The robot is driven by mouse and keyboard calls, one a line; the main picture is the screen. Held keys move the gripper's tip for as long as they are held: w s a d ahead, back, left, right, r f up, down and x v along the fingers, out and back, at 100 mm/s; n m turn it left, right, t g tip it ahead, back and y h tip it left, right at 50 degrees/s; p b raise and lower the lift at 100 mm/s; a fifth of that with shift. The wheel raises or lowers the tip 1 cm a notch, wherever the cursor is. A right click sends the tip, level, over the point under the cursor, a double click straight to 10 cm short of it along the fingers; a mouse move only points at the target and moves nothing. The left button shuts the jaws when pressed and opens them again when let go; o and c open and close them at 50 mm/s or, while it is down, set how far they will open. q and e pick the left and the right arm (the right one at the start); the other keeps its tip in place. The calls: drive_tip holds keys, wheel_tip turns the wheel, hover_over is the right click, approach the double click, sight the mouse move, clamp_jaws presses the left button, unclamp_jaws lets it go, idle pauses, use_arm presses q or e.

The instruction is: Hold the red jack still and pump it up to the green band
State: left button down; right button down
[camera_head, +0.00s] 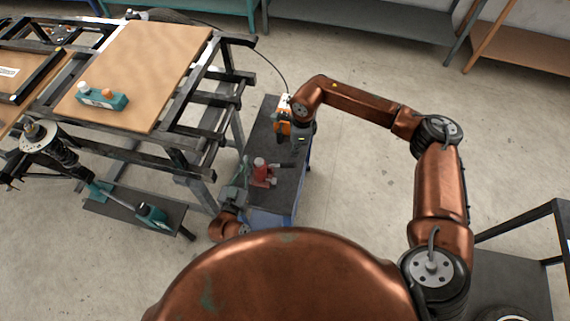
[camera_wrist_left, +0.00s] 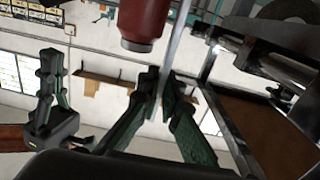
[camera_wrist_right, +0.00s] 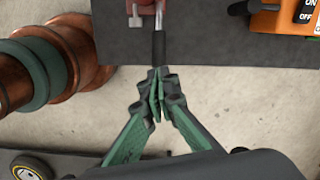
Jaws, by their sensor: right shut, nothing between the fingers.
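The red jack (camera_head: 263,174) stands on a dark cart top in the head view. Its dark handle (camera_head: 283,165) points right. A red cylinder (camera_wrist_left: 143,22), apparently part of it, shows in the left wrist view. My left gripper (camera_head: 244,164) is just left of the jack. Its fingertips (camera_wrist_left: 159,74) are close together beside a pale strip; whether they grip it is unclear. My right gripper (camera_wrist_right: 157,78) is shut and empty, its tips at the end of the black handle grip (camera_wrist_right: 159,47); contact is unclear. I cannot make out the green band.
An orange device (camera_head: 282,127) with an ON/OFF switch stands on the cart behind the jack. A workbench (camera_head: 160,50) with a wooden top stands to the left. A dark-topped table (camera_head: 520,275) is at the lower right. Floor right of the cart is clear.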

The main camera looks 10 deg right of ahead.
sight(293, 163)
idle(0.4)
drive_tip(key=shift+a+f, duration=0.2)
drive_tip(key=shift+f, duration=1.55)
drive_tip(key=shift+a+f, duration=0.2)
drive_tip(key=shift+f, duration=1.55)
drive_tip(key=shift+f, duration=2.2)
drive_tip(key=d, duration=0.2)
drive_tip(key=d+r, duration=0.1)
drive_tip(key=shift+s+d, duration=0.1)
drive_tip(key=shift+s, duration=0.2)
